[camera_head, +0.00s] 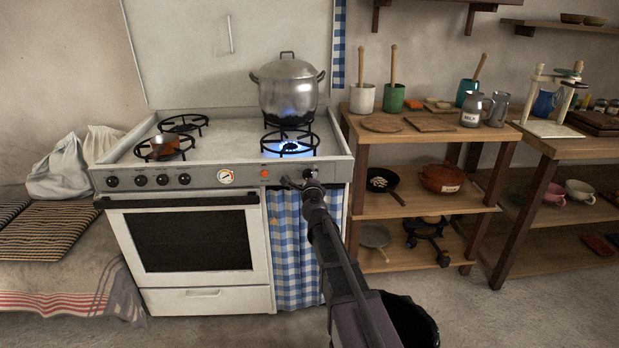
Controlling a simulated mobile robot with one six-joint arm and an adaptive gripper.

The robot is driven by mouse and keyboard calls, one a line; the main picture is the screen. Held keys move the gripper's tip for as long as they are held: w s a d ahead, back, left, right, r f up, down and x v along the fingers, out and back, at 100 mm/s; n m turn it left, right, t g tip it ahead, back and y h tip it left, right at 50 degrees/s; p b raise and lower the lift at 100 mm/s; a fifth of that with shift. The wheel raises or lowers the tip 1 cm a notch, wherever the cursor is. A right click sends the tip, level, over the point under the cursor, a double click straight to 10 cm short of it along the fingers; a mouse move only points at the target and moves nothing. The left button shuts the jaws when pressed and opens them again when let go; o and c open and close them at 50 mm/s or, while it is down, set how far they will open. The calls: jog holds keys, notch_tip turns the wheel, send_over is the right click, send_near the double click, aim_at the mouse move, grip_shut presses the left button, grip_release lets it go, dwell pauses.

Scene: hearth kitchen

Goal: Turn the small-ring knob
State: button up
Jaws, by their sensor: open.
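The white stove (230,140) has a grey front panel with several black knobs (162,180) in a row at its left. A dark knob (310,173) sits at the panel's right end. No label I can read shows which is the small-ring knob. My gripper (293,182) is open at the panel's right end, just left of and below that knob. It partly covers the panel there. I cannot tell whether it touches the knob. The front right burner (290,145) burns with a blue flame.
A lidded steel pot (287,88) stands on the back right burner, with blue flame showing. A small copper pan (164,147) is on the front left burner. A round dial (226,177) and an orange-red light (264,173) sit mid-panel. Wooden shelves (405,206) stand close at right.

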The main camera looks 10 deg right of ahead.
jog(key=s+a, duration=0.1)
jog(key=s, duration=1)
jog(key=shift+s, duration=0.3)
jog(key=shift+a, duration=0.15)
jog(key=s+a+f+n+g+y, duration=0.8)
jog(key=a+f+n, duration=0.1)
jog(key=n, duration=0.9)
jog(key=s+d+f+n+g+h, duration=0.3)
jog(key=s+d+f+g, duration=0.15)
jog(key=s, duration=0.35)
jog(key=s+d+f+n+g+h, duration=0.35)
jog(key=s+d+g, duration=0.2)
jog(key=s, duration=0.35)
notch_tip(320, 180, up, 30)
jog(key=p, duration=3.1)
jog(key=shift+f, duration=0.15)
